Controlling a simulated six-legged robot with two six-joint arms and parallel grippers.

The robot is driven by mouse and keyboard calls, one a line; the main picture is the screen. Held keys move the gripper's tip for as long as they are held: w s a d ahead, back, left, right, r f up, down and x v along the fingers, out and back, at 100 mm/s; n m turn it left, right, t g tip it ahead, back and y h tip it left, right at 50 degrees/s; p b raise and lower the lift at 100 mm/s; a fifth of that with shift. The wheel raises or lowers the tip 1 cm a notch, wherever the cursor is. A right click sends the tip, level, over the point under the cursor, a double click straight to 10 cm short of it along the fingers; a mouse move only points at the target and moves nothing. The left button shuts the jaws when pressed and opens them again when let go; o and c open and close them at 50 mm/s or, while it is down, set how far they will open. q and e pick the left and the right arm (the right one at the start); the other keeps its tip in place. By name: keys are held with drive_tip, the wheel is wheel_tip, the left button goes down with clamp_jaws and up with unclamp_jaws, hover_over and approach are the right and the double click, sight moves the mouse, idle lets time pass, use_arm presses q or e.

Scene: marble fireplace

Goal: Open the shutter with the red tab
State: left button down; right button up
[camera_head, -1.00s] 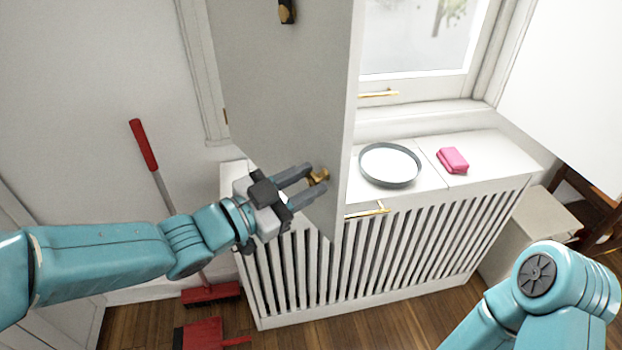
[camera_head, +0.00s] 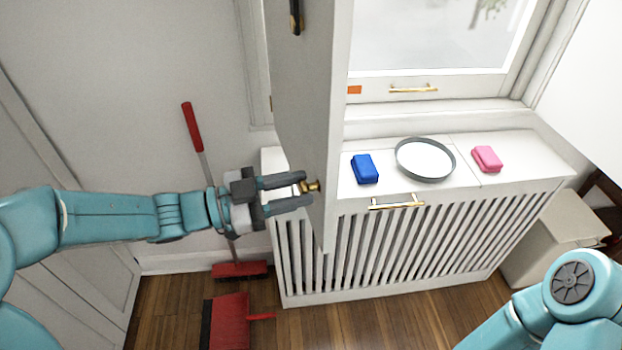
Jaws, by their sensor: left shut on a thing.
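The left white shutter (camera_head: 305,110) stands swung out from the window, seen nearly edge-on. My left gripper (camera_head: 306,193) is shut on its small brass knob (camera_head: 313,186), near the shutter's lower free edge. A small orange-red tab (camera_head: 354,90) shows on the window's lower frame, just right of the shutter's edge. I see no red tab on the visible face of this shutter. Another white panel (camera_head: 580,85) stands at the upper right. My right gripper is out of view; only part of the right arm shows at the lower right.
On the white slatted radiator cover (camera_head: 465,185) lie a blue block (camera_head: 364,169), a round grey-rimmed dish (camera_head: 425,159) and a pink block (camera_head: 487,159). A red-handled broom (camera_head: 192,127) leans at the left, above a red dustpan (camera_head: 230,320). A beige bin (camera_head: 550,235) stands at right.

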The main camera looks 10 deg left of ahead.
use_arm(q)
drive_tip(key=s+a+m+g+h+p, duration=0.1)
drive_tip(key=s+a+m+g+p, duration=0.1)
drive_tip(key=a, duration=0.5)
drive_tip(key=shift+s+a+g, duration=0.15)
drive_tip(key=shift+s+g, duration=0.05)
drive_tip(key=shift+g, duration=0.4)
drive_tip(key=c, duration=0.8)
unclamp_jaws()
drive_tip(key=shift+o, duration=0.2)
drive_tip(key=v, duration=1.6)
drive_tip(key=shift+a+f, duration=0.15)
drive_tip(key=shift+f, duration=0.1)
drive_tip(key=shift+w, duration=0.1)
